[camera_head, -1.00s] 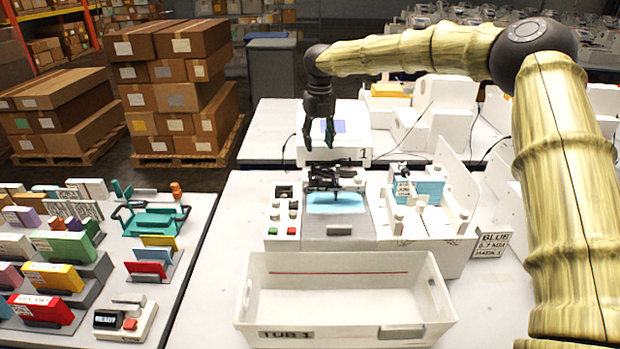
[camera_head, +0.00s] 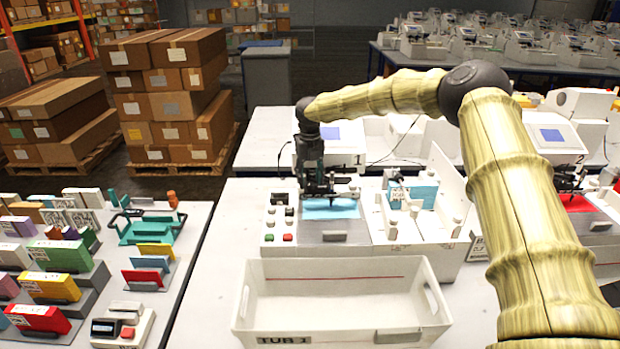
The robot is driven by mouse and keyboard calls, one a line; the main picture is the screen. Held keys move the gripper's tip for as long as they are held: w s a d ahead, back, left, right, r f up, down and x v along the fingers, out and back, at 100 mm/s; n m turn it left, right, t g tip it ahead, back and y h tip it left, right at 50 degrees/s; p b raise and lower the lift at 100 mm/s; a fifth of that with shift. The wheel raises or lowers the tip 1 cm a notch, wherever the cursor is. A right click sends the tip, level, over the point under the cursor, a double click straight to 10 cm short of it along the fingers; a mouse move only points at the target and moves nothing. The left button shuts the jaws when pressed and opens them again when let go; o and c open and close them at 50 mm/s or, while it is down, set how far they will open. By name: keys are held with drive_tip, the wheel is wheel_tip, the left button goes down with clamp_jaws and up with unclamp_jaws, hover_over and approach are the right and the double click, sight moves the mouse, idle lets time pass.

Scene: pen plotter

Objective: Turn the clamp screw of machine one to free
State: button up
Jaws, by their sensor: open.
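Machine one (camera_head: 335,238) is a white plotter on the table, with a blue sheet (camera_head: 331,208) on its bed and a black pen carriage (camera_head: 335,187) over the sheet. The clamp screw is too small to make out; my gripper may hide it. My gripper (camera_head: 308,188) points down at the left end of the black carriage. Its fingers are open and overlap the carriage in the picture. I cannot tell whether they touch it or stand around the screw.
A white tub marked TUB 1 (camera_head: 340,321) stands in front of the machine. A control panel with red and green buttons (camera_head: 280,236) is at its left. A screen box marked 1 (camera_head: 343,134) stands behind. Machine two's red sheet (camera_head: 577,203) shows at right.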

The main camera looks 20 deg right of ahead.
drive_tip(key=shift+w+f, duration=0.15)
drive_tip(key=shift+f, duration=0.55)
drive_tip(key=shift+s+d, duration=0.1)
drive_tip(key=shift+s, duration=0.3)
drive_tip(key=shift+w+f, duration=0.15)
clamp_jaws()
